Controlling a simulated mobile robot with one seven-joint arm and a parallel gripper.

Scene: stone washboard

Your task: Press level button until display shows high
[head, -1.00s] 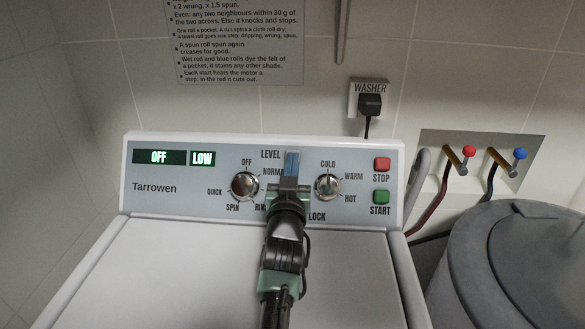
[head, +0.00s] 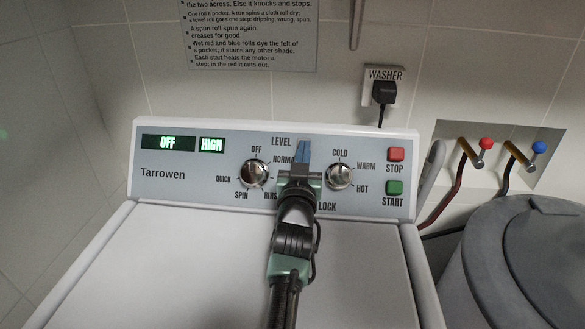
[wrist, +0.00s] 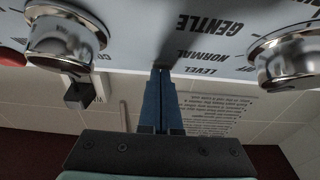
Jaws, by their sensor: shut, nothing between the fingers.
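The washer's control panel (head: 150,200) faces me. Its right display (head: 212,145) reads HIGH in lit letters. The left display (head: 168,143) reads OFF. The word LEVEL (head: 281,142) is printed just left of my fingertips. My gripper (head: 303,150) is shut and empty, its blue fingers pointing at the panel between the two knobs. In the wrist view the fingertips (wrist: 161,74) are at or very close to the panel face. The level button itself is hidden behind the fingers; I cannot tell whether they touch it.
A program knob (head: 254,174) is left of my gripper and a temperature knob (head: 340,176) is close on its right. A red STOP button (head: 396,154) and green START button (head: 394,187) are farther right. A grey round lidded tub (head: 480,280) stands right of the washer.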

